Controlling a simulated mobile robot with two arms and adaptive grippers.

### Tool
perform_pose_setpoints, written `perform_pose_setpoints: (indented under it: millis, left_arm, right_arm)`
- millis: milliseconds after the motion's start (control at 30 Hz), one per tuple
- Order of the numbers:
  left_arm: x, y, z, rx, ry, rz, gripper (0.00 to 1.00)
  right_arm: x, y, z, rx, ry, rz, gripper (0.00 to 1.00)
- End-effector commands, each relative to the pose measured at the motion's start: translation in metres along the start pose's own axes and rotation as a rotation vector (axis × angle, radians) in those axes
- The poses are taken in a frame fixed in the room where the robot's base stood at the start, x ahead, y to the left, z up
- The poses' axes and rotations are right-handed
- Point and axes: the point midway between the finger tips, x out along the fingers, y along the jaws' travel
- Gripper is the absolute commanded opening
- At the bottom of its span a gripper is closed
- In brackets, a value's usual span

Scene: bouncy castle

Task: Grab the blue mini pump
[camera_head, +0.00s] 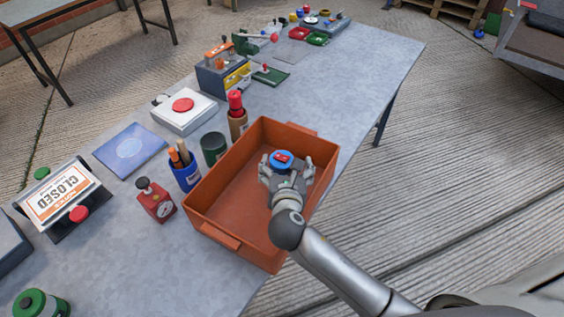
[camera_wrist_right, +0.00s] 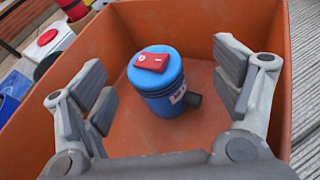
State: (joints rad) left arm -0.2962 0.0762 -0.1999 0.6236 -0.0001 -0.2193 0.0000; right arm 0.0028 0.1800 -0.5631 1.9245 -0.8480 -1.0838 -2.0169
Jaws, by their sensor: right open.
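The blue mini pump (camera_head: 282,160) stands upright inside an orange crate (camera_head: 225,176). In the right wrist view the pump (camera_wrist_right: 159,85) is a blue cylinder with a red patch on top, a white label and a dark nozzle pointing right. My right gripper (camera_head: 288,172) reaches into the crate from the front right. In the right wrist view its fingers (camera_wrist_right: 165,100) are wide apart, one on each side of the pump, with gaps between, and hold nothing. The pump's lower part is hidden by the gripper in the head view. My left gripper is not in view.
The crate's walls (camera_wrist_right: 30,140) surround the pump and gripper. On the grey table (camera_head: 345,90) left of the crate stand a blue pencil cup (camera_head: 186,177), a dark green cup (camera_head: 214,149) and a red device (camera_head: 156,201). The table's right part is clear.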

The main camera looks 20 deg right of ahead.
Motion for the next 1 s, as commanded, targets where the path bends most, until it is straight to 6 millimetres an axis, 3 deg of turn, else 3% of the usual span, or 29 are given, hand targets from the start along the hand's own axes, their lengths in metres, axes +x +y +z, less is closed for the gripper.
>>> perform_pose_setpoints:
  millis: [100,200,800,1000]
  left_arm:
    - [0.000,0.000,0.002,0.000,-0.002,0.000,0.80]
    - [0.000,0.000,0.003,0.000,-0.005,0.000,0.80]
    - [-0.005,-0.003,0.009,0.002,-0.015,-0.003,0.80]
    - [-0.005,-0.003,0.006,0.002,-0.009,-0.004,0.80]
  right_arm:
    - [-0.013,0.009,-0.014,-0.055,0.039,0.006,0.84]
    - [-0.013,0.011,-0.018,-0.075,0.049,0.006,0.84]
    - [0.053,0.012,-0.020,-0.075,0.049,0.006,0.84]
    - [0.060,0.012,-0.021,-0.075,0.049,0.008,0.84]
